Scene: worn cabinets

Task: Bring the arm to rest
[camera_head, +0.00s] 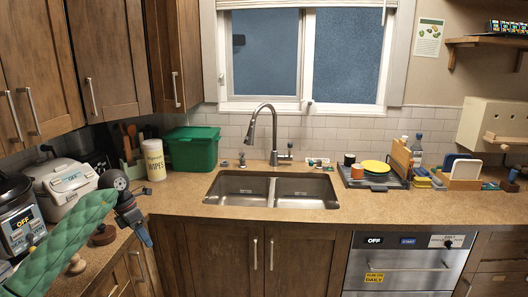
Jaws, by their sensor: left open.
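My left arm, in a green quilted sleeve (68,240), comes in from the lower left and reaches over the left counter. Its left gripper (147,240) points down by the counter's front edge, near the inner corner. It is open, and nothing shows between the fingers. My right gripper is not in view.
A sink (272,189) with a tall faucet (273,130) is set in the counter. A green bin (192,148), a wipes canister (154,160) and a white appliance (66,184) stand at left. A dish tray (374,179) stands at right.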

